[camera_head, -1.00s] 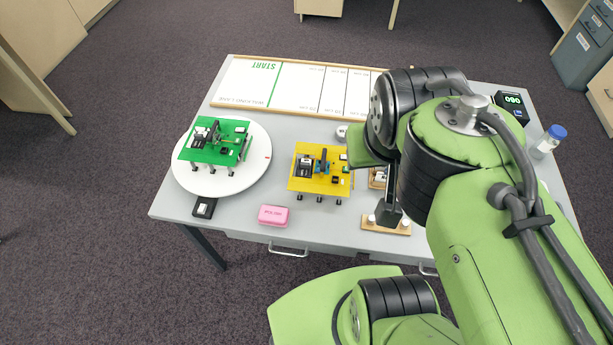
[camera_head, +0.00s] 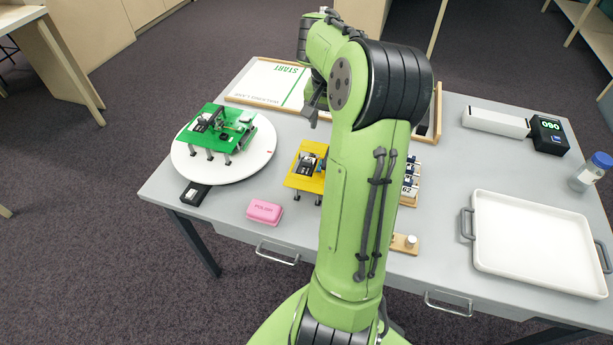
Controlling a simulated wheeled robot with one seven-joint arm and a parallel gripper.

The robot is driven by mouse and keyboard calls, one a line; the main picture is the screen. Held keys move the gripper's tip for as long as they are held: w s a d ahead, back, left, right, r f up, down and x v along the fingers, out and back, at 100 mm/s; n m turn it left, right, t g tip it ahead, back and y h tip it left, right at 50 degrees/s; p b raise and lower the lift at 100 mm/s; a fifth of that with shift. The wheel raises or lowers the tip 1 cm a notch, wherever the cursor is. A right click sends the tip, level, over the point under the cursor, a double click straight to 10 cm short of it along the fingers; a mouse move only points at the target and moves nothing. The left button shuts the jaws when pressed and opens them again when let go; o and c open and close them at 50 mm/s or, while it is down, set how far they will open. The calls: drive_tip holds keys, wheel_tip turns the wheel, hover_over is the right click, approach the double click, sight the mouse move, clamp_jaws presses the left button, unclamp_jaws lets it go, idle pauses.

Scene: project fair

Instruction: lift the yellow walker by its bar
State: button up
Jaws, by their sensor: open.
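The yellow walker (camera_head: 297,182) stands on the grey table in the middle, a flat yellow plate on thin dark legs with small electronic parts on top. My arm covers its right side, and I cannot make out its bar clearly. My gripper (camera_head: 314,106) is partly visible above and behind the walker, over the table near the walking-lane board. It is open, apart from the walker, and I see nothing held in it. Most of the gripper is hidden behind my arm.
A green walker (camera_head: 214,128) stands on a white turntable (camera_head: 190,170) to the left. A pink box (camera_head: 265,211) lies in front. The lane board (camera_head: 252,92) is at the back. A white tray (camera_head: 540,245), a display box (camera_head: 549,136) and a jar (camera_head: 590,172) are on the right.

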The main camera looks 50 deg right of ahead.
sight(326, 156)
drive_tip(key=f+b, duration=0.1)
drive_tip(key=f, duration=0.4)
drive_tip(key=d+f+b, duration=0.1)
drive_tip(key=f+b, duration=0.1)
drive_tip(key=f, duration=0.3)
drive_tip(key=d+f+b, duration=0.1)
drive_tip(key=f+b, duration=0.1)
drive_tip(key=f, duration=0.3)
drive_tip(key=shift+w+f, duration=0.3)
drive_tip(key=shift+w, duration=0.1)
drive_tip(key=shift+a+r, duration=0.1)
drive_tip(key=shift+r, duration=0.05)
drive_tip(key=shift+c, duration=0.3)
drive_tip(key=c, duration=0.8)
